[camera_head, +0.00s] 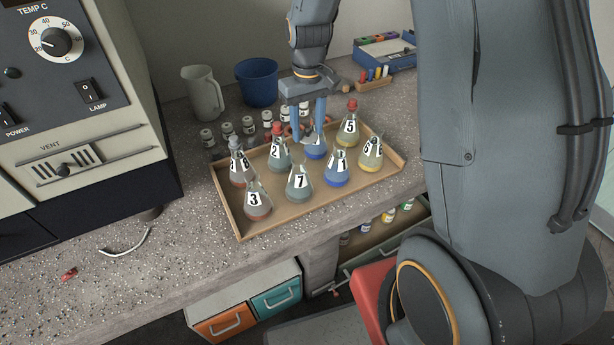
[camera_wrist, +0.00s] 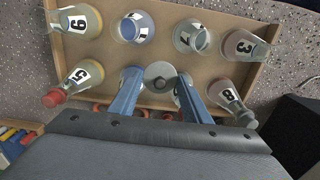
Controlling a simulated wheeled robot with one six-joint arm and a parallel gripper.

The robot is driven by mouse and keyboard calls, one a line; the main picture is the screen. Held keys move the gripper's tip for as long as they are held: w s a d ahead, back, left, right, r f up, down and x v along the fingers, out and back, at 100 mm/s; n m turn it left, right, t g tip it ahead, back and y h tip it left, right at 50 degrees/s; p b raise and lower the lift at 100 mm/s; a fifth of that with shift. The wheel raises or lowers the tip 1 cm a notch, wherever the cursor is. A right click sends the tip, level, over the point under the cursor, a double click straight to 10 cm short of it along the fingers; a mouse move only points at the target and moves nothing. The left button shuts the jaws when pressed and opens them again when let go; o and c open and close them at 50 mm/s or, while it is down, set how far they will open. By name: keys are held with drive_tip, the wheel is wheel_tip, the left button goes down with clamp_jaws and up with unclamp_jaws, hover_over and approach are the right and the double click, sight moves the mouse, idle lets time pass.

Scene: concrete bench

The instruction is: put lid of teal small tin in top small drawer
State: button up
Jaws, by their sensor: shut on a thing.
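My gripper (camera_head: 308,122) points down over the wooden tray of flasks, its two blue fingers above the back row. In the wrist view my gripper (camera_wrist: 157,84) has a pale grey disc (camera_wrist: 159,74) between its fingers. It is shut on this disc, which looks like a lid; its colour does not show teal. In the head view the disc cannot be made out. I cannot make out a teal tin. Under the bench a pale cabinet (camera_head: 243,289) has an orange drawer front (camera_head: 224,325) and a teal drawer front (camera_head: 276,301), both with handles.
The wooden tray (camera_head: 393,181) holds several numbered flasks, some with red stoppers, close around my fingers. A blue bucket (camera_head: 258,83), a pale jug (camera_head: 202,93) and small jars stand behind. An open drawer (camera_head: 352,265) with bottles juts out below. Bench front left is mostly clear.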

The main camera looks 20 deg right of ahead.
sight(308, 170)
wheel_tip(308, 170, down, 2)
drive_tip(key=shift+f+b, duration=0.15)
drive_tip(key=shift+b, duration=0.15)
wheel_tip(308, 170, down, 10)
drive_tip(key=shift+r+p, duration=0.1)
drive_tip(key=shift+p, duration=0.8)
drive_tip(key=o, duration=1)
